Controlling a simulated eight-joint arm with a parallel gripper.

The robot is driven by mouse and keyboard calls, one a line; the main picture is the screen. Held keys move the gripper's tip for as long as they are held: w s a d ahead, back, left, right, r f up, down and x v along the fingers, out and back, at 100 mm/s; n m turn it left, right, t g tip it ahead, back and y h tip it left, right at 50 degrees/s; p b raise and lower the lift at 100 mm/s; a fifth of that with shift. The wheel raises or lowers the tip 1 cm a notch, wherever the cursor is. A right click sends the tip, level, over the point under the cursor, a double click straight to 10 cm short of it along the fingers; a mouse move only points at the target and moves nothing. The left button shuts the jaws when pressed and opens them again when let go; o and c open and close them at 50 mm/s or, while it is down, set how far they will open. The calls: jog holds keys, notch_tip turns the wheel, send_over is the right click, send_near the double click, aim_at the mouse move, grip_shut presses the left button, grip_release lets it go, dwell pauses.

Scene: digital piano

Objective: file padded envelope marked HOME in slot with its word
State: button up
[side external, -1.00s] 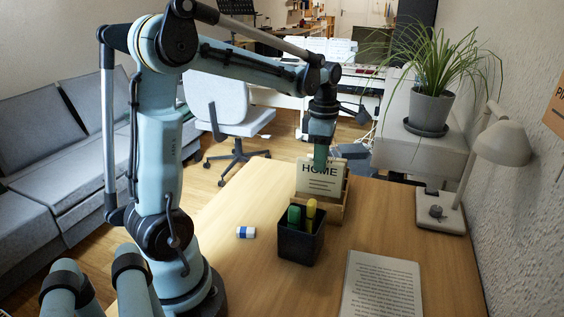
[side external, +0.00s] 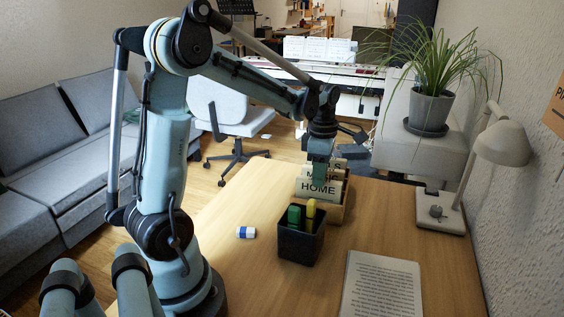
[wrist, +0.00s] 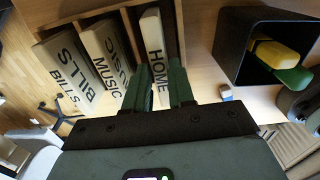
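The padded envelope marked HOME (side external: 317,188) is cream with dark letters. It stands low and upright in the front slot of the wooden rack (side external: 338,213), its lower part hidden. My gripper (side external: 319,172) is at its top edge, pointing down. In the wrist view, the two green fingers (wrist: 161,88) are on either side of the HOME envelope (wrist: 155,45), shut on it. The MUSIC envelope (wrist: 103,62) and the BILLS envelope (wrist: 65,70) stand in the slots beside it. The HOME slot's own word is not clearly visible.
A black pen cup (side external: 300,243) with green and yellow markers stands just in front of the rack. A blue and white eraser (side external: 246,232), a printed sheet (side external: 382,287) and a lamp (side external: 500,145) are on the desk. The desk's left front is mostly clear.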

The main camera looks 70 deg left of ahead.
jog(key=o, duration=0.4)
jog(key=shift+r, duration=2.5)
notch_tip(320, 180, up, 12)
jog(key=shift+f, duration=6.3)
jog(key=shift+r, duration=0.1)
